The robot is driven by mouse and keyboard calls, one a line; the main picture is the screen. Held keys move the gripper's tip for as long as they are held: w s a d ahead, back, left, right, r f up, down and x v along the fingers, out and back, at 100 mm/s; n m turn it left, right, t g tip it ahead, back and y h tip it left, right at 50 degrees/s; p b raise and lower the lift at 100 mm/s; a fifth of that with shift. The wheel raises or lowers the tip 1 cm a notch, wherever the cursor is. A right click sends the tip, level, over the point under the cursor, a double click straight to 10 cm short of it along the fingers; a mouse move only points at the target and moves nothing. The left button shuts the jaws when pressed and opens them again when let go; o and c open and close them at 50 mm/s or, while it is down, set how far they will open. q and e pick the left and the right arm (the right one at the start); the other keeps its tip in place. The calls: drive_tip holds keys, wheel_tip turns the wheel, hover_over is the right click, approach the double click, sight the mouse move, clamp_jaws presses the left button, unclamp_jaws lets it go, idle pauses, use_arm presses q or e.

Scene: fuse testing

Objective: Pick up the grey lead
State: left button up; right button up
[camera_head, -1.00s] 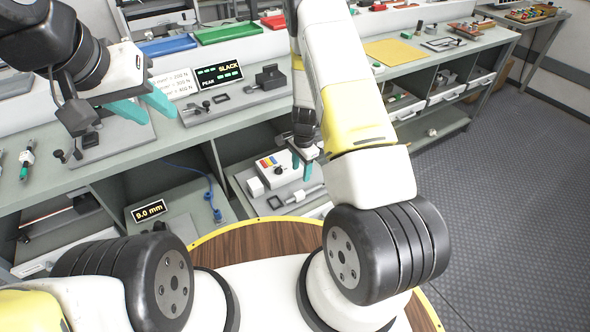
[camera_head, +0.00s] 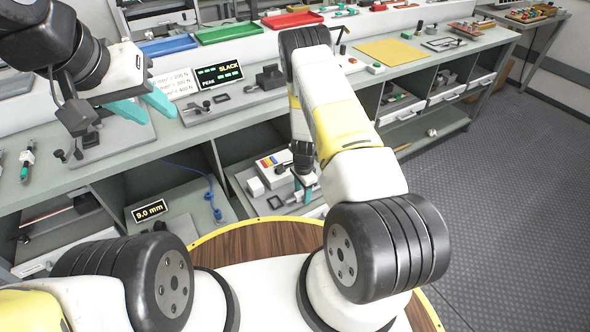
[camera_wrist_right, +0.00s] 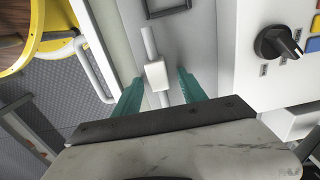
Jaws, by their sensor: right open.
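A light grey block with a thin rod out of both ends, which looks like the grey lead (camera_wrist_right: 156,75), lies on a grey surface in the right wrist view. My right gripper (camera_wrist_right: 158,82) is open, with one teal finger on each side of the block. Gaps show between block and fingers, so it is not gripped. In the head view my right gripper (camera_head: 303,190) is down in the lower shelf bay, and the lead is mostly hidden there. My left gripper (camera_head: 160,116) is open and empty above the bench at the left.
A white box with a black knob (camera_wrist_right: 278,45) and coloured buttons stands right of the lead. A dark square frame (camera_wrist_right: 167,7) lies beyond it. A white rail (camera_wrist_right: 92,68) runs on the left. The bench top (camera_head: 235,110) overhangs the shelf bay.

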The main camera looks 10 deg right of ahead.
clamp_jaws()
drive_tip(key=shift+r, duration=0.2)
